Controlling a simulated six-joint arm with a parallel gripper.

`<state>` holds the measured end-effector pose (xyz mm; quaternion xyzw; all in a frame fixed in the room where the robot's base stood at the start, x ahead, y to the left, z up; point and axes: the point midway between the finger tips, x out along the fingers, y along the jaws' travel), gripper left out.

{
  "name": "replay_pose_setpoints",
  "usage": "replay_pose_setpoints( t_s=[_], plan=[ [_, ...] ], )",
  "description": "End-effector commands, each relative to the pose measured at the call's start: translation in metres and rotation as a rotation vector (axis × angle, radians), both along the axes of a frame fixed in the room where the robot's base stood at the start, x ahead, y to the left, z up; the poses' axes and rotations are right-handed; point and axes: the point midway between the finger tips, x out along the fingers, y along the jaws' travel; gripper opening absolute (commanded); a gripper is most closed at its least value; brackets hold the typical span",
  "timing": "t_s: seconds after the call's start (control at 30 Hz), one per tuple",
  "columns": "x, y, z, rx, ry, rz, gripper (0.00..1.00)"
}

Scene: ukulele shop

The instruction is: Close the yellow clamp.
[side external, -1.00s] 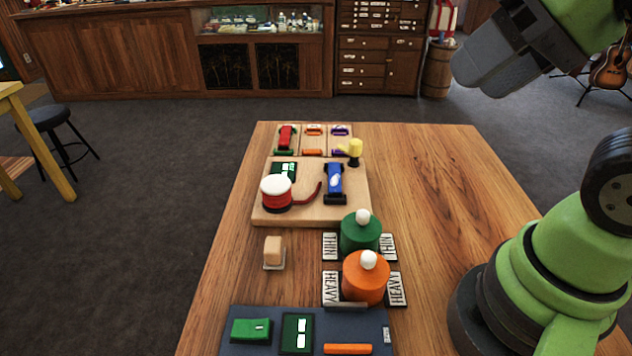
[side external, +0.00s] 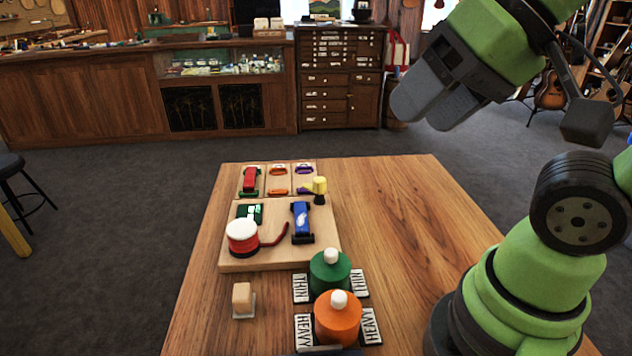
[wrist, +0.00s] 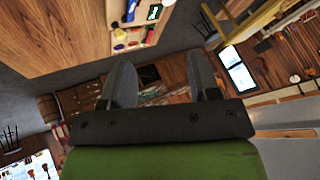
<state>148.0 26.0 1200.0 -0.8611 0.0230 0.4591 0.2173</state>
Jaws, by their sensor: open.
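The yellow clamp (side external: 320,185) is small, with a rounded yellow head on a dark foot and a yellow part reaching left. It stands at the back right corner of the wooden board (side external: 232,262). Its exact opening is too small to tell. My gripper (side external: 428,108) is raised well above the table, to the right of the clamp in the side view, and touches nothing. In the wrist view its two fingers (wrist: 161,82) are spread apart with nothing between them. A small yellow shape, perhaps the clamp, shows near the board there (wrist: 119,47).
Red (side external: 250,180), orange (side external: 278,182) and purple (side external: 304,180) pieces sit left of the clamp. A blue piece (side external: 302,222) and red-white drum (side external: 242,237) are nearer. Green (side external: 330,271) and orange (side external: 338,318) knobbed cylinders stand in front. The table's right side (side external: 385,220) is clear.

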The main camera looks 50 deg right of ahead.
Motion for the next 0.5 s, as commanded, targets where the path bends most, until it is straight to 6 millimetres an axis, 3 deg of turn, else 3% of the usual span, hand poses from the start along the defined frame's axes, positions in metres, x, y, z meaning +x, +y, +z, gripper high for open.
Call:
replay_pose_setpoints(
  t_s=[0.17, 0.27, 0.5],
  plan=[
    [0.036, -0.009, 0.012, -0.008, 0.084, -0.044, 0.56],
    [0.069, -0.019, 0.016, -0.015, 0.151, -0.083, 0.56],
    [0.15, -0.053, -0.003, -0.026, 0.315, -0.183, 0.56]
  ],
)
